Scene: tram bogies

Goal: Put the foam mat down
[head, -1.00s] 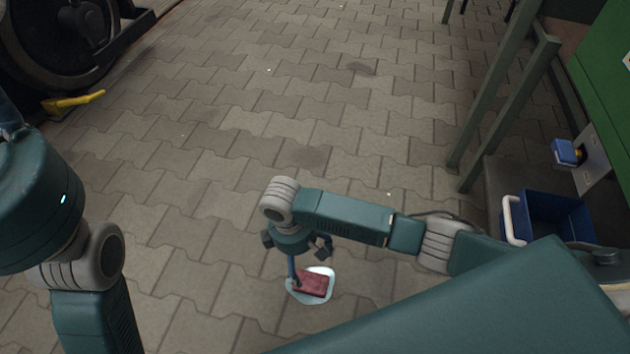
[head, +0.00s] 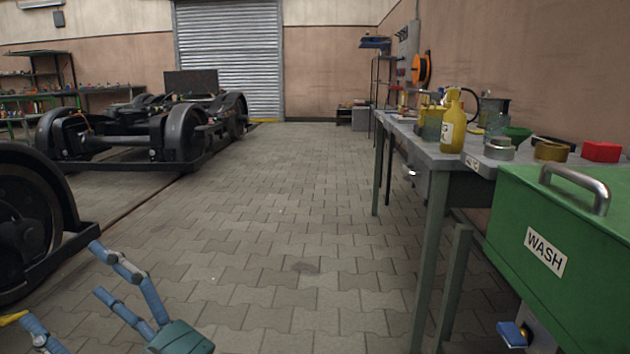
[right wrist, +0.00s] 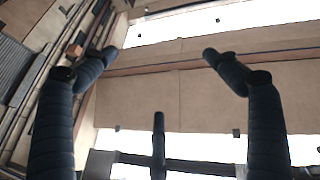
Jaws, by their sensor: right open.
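I see no foam mat in either view now.
A paved floor (head: 270,230) lies open in the middle. Black bogies (head: 150,130) stand at the left. A workbench (head: 436,155) with bottles and a green WASH box (head: 570,225) line the right side. A shutter door (head: 228,60) is at the back.

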